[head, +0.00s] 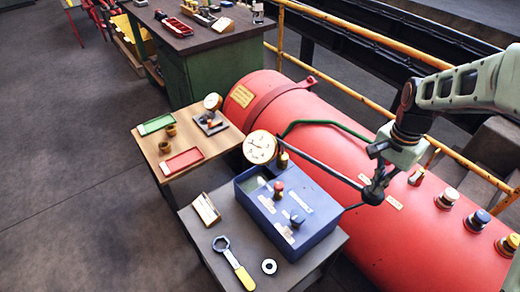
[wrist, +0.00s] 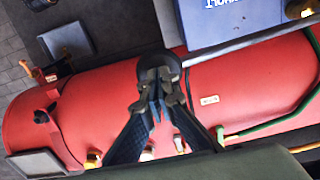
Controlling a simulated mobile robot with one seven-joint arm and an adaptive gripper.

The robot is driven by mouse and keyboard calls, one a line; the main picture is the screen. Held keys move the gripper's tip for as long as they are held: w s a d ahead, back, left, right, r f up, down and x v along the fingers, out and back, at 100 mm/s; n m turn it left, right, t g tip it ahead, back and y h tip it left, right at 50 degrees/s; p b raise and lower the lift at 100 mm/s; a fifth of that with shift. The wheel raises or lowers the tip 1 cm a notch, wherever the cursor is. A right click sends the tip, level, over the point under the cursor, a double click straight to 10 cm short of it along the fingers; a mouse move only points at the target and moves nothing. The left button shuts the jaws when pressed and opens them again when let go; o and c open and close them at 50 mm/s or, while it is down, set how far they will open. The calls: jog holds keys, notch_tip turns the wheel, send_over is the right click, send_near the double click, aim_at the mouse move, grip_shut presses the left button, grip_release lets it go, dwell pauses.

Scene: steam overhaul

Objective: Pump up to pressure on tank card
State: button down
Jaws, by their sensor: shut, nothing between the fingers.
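The blue pump box (head: 288,215) stands on a dark table, with a red knob (head: 278,187) and a dark knob (head: 297,220) on top. A round white gauge (head: 260,147) rises at its back; its reading is too small to tell. A dark bar (head: 325,168) runs from beside the gauge out over the tank to my gripper (head: 373,192). My gripper is shut and empty at the bar's outer end, also in the wrist view (wrist: 160,72); I cannot tell whether they touch. The red tank (head: 350,150) carries a yellow plate (head: 242,95); its writing is unreadable.
A small card (head: 206,208), a yellow-handled wrench (head: 233,262) and a ring (head: 269,266) lie beside the box. A wooden table (head: 165,150) holds green and red trays. Coloured caps (head: 448,195) stand on the tank. A yellow railing (head: 370,32) runs behind.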

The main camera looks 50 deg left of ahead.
notch_tip(320, 180, down, 16)
jog(key=b, duration=1)
notch_tip(320, 180, up, 18)
jog(key=p, duration=1.1)
jog(key=shift+f+p, duration=0.25)
jog(key=shift+p, duration=0.15)
jog(key=shift+f, duration=0.1)
notch_tip(320, 180, down, 17)
jog(key=b, duration=1.2)
notch_tip(320, 180, up, 17)
jog(key=p, duration=1.2)
